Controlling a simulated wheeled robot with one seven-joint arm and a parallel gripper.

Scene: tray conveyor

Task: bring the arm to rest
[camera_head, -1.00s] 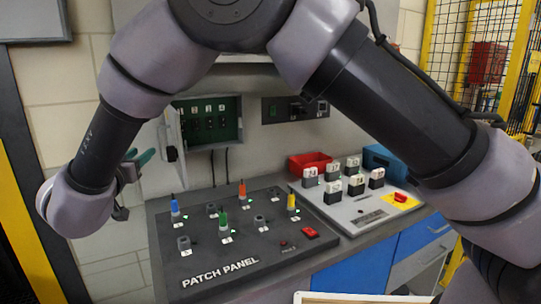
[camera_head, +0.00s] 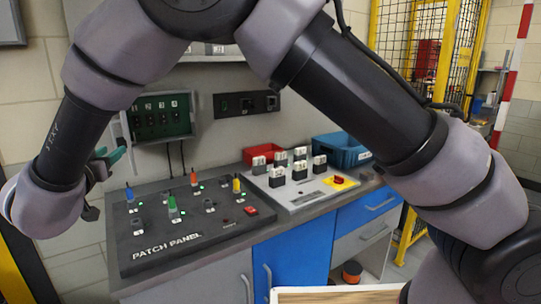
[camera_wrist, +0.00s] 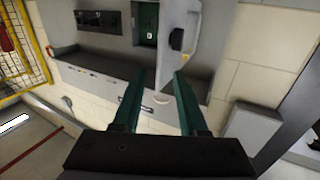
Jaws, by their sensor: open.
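My arm arches across the head view, with its elbow at the top and its wrist low at the left. My gripper (camera_head: 108,158) shows only in part behind the wrist there, in front of the wall and left of the bench equipment. In the wrist view my gripper (camera_wrist: 158,98) has its two green fingers apart with nothing between them. The fingers point toward the wall, the grey cabinet (camera_wrist: 205,45) and its shelf, without visible contact.
A black patch panel (camera_head: 190,250) with several coloured plugs lies on the bench. Beside it are a light board (camera_head: 300,201) with several blocks, a red bin (camera_head: 262,152) and a blue bin (camera_head: 345,152). A yellow mesh fence (camera_head: 420,50) stands at the right.

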